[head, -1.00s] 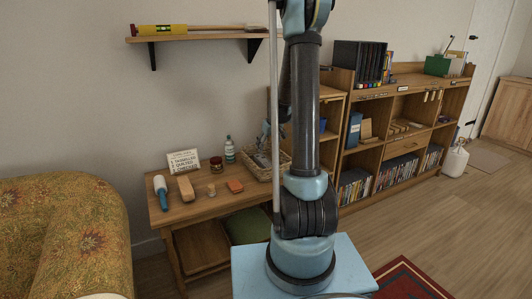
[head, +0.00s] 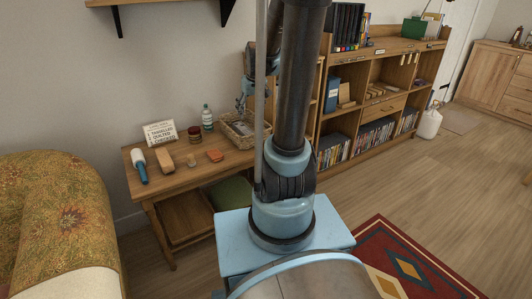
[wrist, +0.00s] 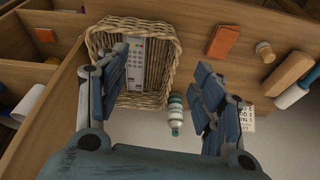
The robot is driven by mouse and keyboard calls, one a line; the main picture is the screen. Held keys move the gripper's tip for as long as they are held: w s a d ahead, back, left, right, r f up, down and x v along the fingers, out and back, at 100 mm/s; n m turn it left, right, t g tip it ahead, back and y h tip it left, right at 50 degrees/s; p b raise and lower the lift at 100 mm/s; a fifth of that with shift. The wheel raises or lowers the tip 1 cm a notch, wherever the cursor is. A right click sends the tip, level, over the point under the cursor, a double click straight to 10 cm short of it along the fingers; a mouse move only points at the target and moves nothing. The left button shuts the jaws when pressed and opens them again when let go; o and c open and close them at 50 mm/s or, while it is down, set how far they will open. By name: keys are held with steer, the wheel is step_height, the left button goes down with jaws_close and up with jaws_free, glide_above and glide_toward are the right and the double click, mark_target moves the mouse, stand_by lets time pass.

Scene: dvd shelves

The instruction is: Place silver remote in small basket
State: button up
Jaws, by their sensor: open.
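The small wicker basket (head: 236,139) stands on the wooden bench, and it fills the upper left of the wrist view (wrist: 172,45). The silver remote (wrist: 138,62) lies inside the basket, long and pale with rows of buttons; its left side is partly covered by a finger in the wrist view. My gripper (wrist: 163,88) is open and empty, its fingers spread apart. In the head view my gripper (head: 241,103) hangs just above the basket, apart from it. The remote cannot be made out in the head view.
A bottle (head: 207,117) stands left of the basket. A bookshelf (head: 378,95) stands to the right.

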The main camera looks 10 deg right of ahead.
steer(key=s+f+m, duration=0.1)
steer(key=s+f, duration=0.1)
steer(key=s, duration=1.1)
steer(key=s+f+m+g+h, duration=0.1)
steer(key=s+f, duration=0.1)
steer(key=s, duration=1.1)
steer(key=shift+s+d+f, duration=0.15)
steer(key=shift+f, duration=0.1)
